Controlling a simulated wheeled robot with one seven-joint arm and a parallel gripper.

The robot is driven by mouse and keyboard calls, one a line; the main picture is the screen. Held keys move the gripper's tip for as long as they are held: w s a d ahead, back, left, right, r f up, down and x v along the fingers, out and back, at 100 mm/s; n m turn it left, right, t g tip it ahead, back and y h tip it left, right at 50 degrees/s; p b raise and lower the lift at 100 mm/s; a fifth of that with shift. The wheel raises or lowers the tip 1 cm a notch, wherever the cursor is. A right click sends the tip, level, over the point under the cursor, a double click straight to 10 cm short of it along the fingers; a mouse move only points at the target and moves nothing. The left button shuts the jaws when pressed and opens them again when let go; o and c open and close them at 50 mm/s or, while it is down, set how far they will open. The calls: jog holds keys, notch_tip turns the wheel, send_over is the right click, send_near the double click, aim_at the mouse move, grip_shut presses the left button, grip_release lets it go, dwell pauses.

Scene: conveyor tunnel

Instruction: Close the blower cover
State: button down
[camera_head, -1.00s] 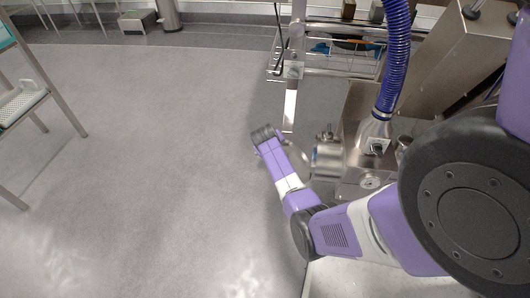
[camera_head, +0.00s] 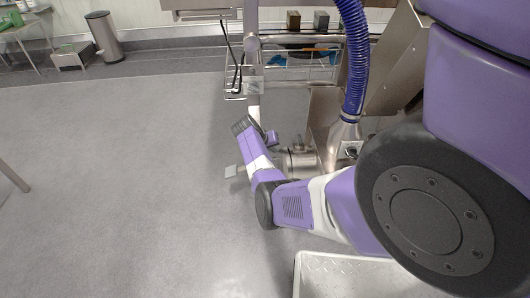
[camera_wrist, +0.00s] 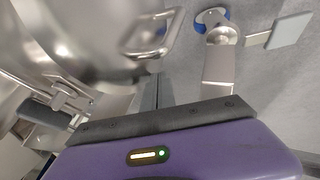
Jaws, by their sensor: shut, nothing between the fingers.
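The blower is a steel housing (camera_head: 324,112) under a blue ribbed hose (camera_head: 355,60) in the head view. A round steel part (camera_head: 297,162), which seems to be the blower cover, shows beside my forearm and is partly hidden by it. In the wrist view a large shiny round steel cover (camera_wrist: 85,35) fills the upper left, with a loop handle (camera_wrist: 152,38) on its right. My gripper (camera_wrist: 152,92) is shut and empty, its dark fingers just below the handle in the picture. I cannot tell contact or how far the cover stands open.
A wire rack (camera_head: 300,67) stands behind. A metal tray-like platform (camera_head: 350,275) is below.

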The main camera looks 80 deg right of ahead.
jog(key=shift+s+d, duration=0.35)
jog(key=shift+s, duration=0.35)
jog(key=shift+s, duration=0.1)
